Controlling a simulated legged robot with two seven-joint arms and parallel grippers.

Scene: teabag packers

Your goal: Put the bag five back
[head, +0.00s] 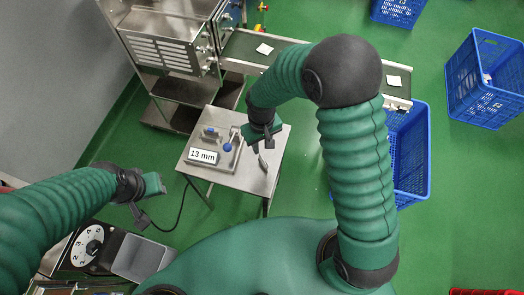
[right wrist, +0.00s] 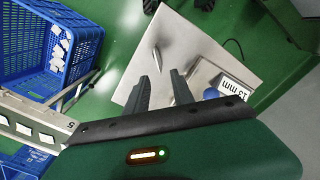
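White bags lie on the conveyor in the head view, one on the left (head: 265,49) and one on the right (head: 393,81). The right wrist view shows white bags (right wrist: 25,128) on the conveyor end, beside a mark that looks like a 5. I cannot tell which bag is five. My right gripper (head: 264,143) is over the small steel table (head: 228,178); in its wrist view the two fingers (right wrist: 159,76) are apart with nothing between them.
A gauge block labelled 13 mm (head: 203,156) and a thin metal piece (right wrist: 157,55) are on the steel table. A blue crate (right wrist: 62,42) holding several white bags stands beside it. A steel machine (head: 165,45) stands behind. A numbered dial (head: 88,246) is at lower left.

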